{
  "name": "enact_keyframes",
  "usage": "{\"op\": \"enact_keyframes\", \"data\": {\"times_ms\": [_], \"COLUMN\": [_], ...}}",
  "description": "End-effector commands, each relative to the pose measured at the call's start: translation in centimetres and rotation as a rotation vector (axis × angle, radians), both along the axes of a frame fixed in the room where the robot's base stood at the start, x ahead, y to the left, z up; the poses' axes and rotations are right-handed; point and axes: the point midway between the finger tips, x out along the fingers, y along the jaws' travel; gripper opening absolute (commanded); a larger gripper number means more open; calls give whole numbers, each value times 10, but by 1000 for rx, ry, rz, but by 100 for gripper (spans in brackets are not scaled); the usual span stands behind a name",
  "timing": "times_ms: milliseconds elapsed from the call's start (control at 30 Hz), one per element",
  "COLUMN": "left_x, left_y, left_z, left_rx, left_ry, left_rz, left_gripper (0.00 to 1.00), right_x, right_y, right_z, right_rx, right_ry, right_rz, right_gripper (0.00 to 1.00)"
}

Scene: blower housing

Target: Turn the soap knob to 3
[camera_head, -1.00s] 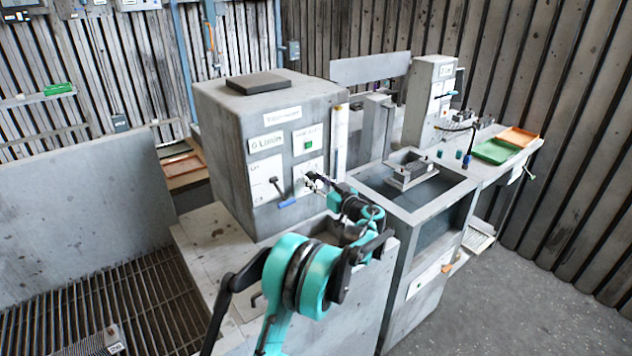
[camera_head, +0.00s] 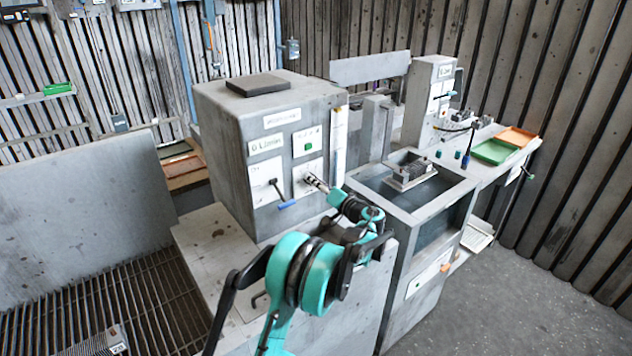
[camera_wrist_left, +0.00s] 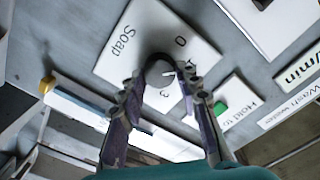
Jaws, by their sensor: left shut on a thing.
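The soap knob (camera_wrist_left: 158,64) is a dark round knob on a white plate marked "Soap", "0" and "3" (camera_wrist_left: 123,40) in the left wrist view. My left gripper (camera_wrist_left: 160,72) has one finger on each side of the knob and is shut on it. The fingers hide part of the knob and plate, so I cannot tell which number it points to. In the head view my left gripper (camera_head: 314,181) is at the white soap plate (camera_head: 309,170) on the front of the grey box. My right gripper is not in view.
A lever with a blue handle (camera_head: 287,204) sticks out left of the soap plate. A green button (camera_head: 307,147) is just above it. A grey sink (camera_head: 410,190) stands to the right, with green and orange trays (camera_head: 495,152) beyond.

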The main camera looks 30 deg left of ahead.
Motion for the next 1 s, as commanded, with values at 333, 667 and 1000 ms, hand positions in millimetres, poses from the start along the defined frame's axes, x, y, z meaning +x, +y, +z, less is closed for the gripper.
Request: {"op": "enact_keyframes", "data": {"times_ms": [333,667,1000], "left_x": [1,1,1], "left_y": [0,-1,-1], "left_z": [-1,-2,-4], "left_rx": [125,245,368], "left_ry": [303,592,891], "left_rz": [0,0,0], "left_gripper": [4,4,4], "right_x": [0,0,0], "right_y": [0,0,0], "right_z": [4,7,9], "right_rx": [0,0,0], "right_ry": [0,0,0], "right_rz": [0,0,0], "right_gripper": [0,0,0]}}
